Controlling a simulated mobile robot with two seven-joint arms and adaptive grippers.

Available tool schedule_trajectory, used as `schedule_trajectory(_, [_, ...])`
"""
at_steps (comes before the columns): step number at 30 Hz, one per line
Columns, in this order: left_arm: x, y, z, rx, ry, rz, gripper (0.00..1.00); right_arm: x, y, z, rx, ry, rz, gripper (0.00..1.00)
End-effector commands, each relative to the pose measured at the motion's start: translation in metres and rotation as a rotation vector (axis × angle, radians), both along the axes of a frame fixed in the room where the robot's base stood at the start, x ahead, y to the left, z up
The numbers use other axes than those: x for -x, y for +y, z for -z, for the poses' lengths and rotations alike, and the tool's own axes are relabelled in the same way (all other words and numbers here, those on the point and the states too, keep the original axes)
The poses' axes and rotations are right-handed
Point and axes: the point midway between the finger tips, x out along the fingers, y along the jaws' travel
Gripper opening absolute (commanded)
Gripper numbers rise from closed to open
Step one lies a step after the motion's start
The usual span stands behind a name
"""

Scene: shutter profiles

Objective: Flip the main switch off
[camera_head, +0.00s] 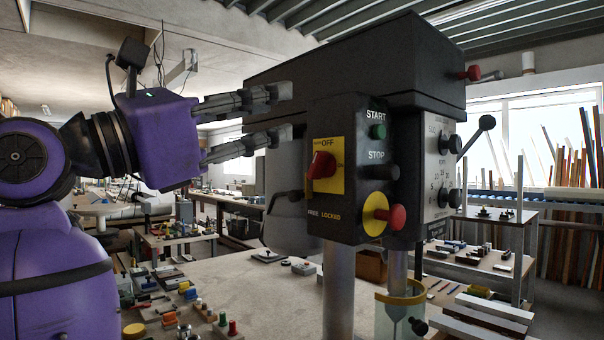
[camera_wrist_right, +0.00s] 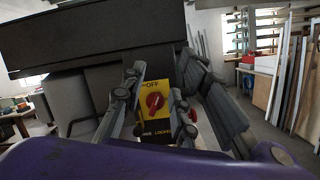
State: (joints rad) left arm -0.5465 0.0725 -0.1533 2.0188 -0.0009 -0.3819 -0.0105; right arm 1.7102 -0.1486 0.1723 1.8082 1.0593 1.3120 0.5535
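The main switch is a red rotary knob (camera_head: 321,166) on a yellow plate (camera_head: 330,183) marked OFF at its top, on the dark control box. In the head view its handle looks slanted; I cannot tell its exact setting. The switch also shows in the right wrist view (camera_wrist_right: 154,101), framed between the fingers. My right gripper (camera_head: 281,113) is open and empty, with its fingers spread, left of and above the knob in the head view. It looks apart from the knob. My left gripper is not in view.
The box also carries a green START button (camera_head: 378,131), a dark STOP button and a red mushroom button (camera_head: 397,217) on yellow. A dark machine head (camera_head: 340,62) overhangs the box. A worktable (camera_head: 270,300) with small parts lies below.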

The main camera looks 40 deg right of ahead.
Motion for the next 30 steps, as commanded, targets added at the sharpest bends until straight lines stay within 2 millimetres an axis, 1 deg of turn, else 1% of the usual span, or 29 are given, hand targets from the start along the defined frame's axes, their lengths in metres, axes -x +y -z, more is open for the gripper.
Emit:
schedule_trajectory(1, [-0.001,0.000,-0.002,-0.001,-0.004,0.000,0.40,-0.007,-0.005,0.019,-0.075,-0.014,-0.024,0.28])
schedule_trajectory(3, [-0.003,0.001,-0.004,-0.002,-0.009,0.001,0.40,-0.013,-0.009,0.040,-0.166,-0.042,-0.050,0.28])
schedule_trajectory(6, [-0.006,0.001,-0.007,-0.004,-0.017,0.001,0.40,-0.017,-0.010,0.061,-0.258,-0.075,-0.067,0.28])
schedule_trajectory(9, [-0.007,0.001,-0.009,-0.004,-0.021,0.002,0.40,-0.016,-0.013,0.071,-0.301,-0.100,-0.063,0.28])
schedule_trajectory(11, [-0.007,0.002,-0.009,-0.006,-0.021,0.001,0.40,-0.016,-0.018,0.071,-0.304,-0.109,-0.063,0.28])
schedule_trajectory(13, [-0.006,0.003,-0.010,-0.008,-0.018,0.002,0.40,-0.016,-0.027,0.071,-0.302,-0.110,-0.061,0.28])
schedule_trajectory(18, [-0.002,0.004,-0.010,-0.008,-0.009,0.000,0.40,-0.017,-0.055,0.070,-0.300,-0.110,-0.058,0.28])
schedule_trajectory(22, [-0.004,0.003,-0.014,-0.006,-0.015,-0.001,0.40,-0.019,-0.073,0.069,-0.299,-0.111,-0.060,0.28])
schedule_trajectory(25, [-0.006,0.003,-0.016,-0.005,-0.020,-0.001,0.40,-0.020,-0.083,0.070,-0.299,-0.108,-0.061,0.28])
schedule_trajectory(30, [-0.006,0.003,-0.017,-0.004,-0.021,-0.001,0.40,-0.021,-0.089,0.071,-0.297,-0.107,-0.062,0.28])
